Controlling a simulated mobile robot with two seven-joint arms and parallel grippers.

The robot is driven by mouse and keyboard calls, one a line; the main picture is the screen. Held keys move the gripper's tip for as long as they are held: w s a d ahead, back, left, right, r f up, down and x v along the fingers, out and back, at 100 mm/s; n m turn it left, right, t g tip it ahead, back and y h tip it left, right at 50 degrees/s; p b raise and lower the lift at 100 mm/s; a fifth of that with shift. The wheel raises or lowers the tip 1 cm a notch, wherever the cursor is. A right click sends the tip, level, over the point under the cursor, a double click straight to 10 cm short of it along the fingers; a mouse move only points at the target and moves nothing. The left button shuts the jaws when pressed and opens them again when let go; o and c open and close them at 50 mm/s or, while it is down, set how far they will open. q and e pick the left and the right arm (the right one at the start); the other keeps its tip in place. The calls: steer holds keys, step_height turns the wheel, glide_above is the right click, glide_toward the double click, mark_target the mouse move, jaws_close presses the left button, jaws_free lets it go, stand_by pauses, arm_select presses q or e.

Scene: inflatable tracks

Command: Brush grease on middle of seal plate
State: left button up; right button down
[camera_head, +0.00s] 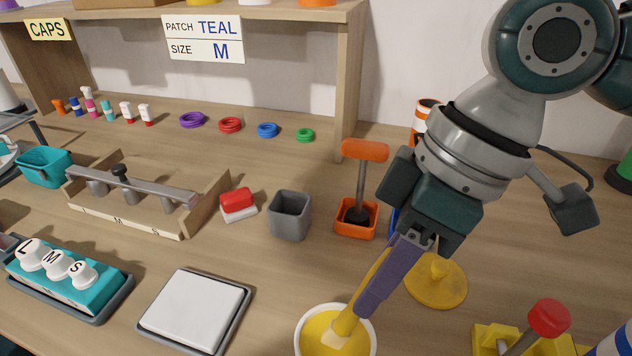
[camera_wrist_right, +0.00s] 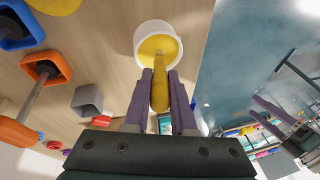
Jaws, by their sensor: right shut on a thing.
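My right gripper (camera_head: 385,285) has its purple fingers shut on a yellow brush (camera_head: 347,322). The brush points down into a white bowl (camera_head: 300,335) of yellow grease (camera_head: 318,328), its pale tip at the grease. In the right wrist view the brush (camera_wrist_right: 159,92) sits between the fingers and reaches the bowl (camera_wrist_right: 142,38). A white square plate (camera_head: 195,308), which looks like the seal plate, lies on a dark grey tray left of the bowl; its top looks clean. My left gripper (camera_wrist_right: 268,117) shows small at the right of the wrist view, its purple fingers apart and empty.
A grey square cup (camera_head: 290,215) and an orange holder (camera_head: 355,220) with an orange-handled tool stand behind the bowl. A yellow disc (camera_head: 437,283) lies behind my right fingers. A teal block with white L, M, S knobs (camera_head: 70,285) is at left. Bare wood separates plate and bowl.

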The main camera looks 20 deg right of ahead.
steer(key=shift+f+p, duration=0.15)
steer(key=shift+p, duration=0.25)
stand_by(1.3)
step_height(320, 180, up, 7)
steer(key=p, duration=0.8)
steer(key=shift+p, duration=0.35)
